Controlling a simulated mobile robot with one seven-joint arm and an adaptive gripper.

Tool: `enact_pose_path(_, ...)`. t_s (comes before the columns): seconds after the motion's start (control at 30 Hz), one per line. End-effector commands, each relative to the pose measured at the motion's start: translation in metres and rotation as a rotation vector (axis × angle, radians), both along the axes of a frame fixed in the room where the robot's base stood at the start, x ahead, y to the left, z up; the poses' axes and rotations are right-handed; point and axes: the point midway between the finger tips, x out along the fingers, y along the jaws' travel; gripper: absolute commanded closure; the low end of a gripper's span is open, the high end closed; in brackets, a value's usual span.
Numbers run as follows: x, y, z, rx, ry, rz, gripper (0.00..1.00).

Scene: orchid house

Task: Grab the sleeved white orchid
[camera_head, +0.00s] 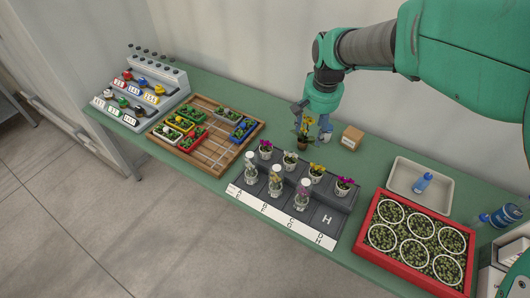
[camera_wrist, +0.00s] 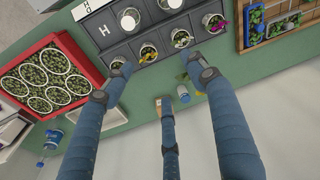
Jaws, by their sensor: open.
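Three clear-sleeved orchids stand in the front row of the grey rack (camera_head: 318,222) in the head view. The left one (camera_head: 250,168) looks palest, the middle one (camera_head: 276,180) yellowish, the right one (camera_head: 302,195) pinkish; which is white is hard to tell. Behind them are unsleeved pots, one with white flowers (camera_head: 289,159). My gripper (camera_head: 312,130) is open beyond the rack, above the green bench, close to a yellow-flowered potted plant (camera_head: 303,143). In the wrist view my open fingers (camera_wrist: 165,85) spread below the rack (camera_wrist: 133,42), with nothing held.
A wooden tray (camera_head: 207,156) with coloured planters lies left. A little green bench is free behind the rack.

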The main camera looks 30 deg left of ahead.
Motion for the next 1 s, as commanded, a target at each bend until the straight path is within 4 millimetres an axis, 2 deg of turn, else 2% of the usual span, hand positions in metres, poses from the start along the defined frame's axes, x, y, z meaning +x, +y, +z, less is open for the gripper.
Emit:
enact_pose_path(0.03, -0.001, 0.019, -0.013, -0.007, 0.012, 0.014, 0.43)
enact_pose_path(0.1, -0.002, 0.043, -0.03, -0.016, 0.025, 0.029, 0.43)
enact_pose_path(0.3, -0.015, 0.111, -0.083, -0.042, 0.059, 0.071, 0.43)
enact_pose_path(0.5, -0.035, 0.168, -0.135, -0.069, 0.087, 0.109, 0.43)
enact_pose_path(0.7, -0.051, 0.199, -0.168, -0.087, 0.102, 0.128, 0.43)
enact_pose_path(1.0, -0.055, 0.206, -0.176, -0.091, 0.105, 0.133, 0.43)
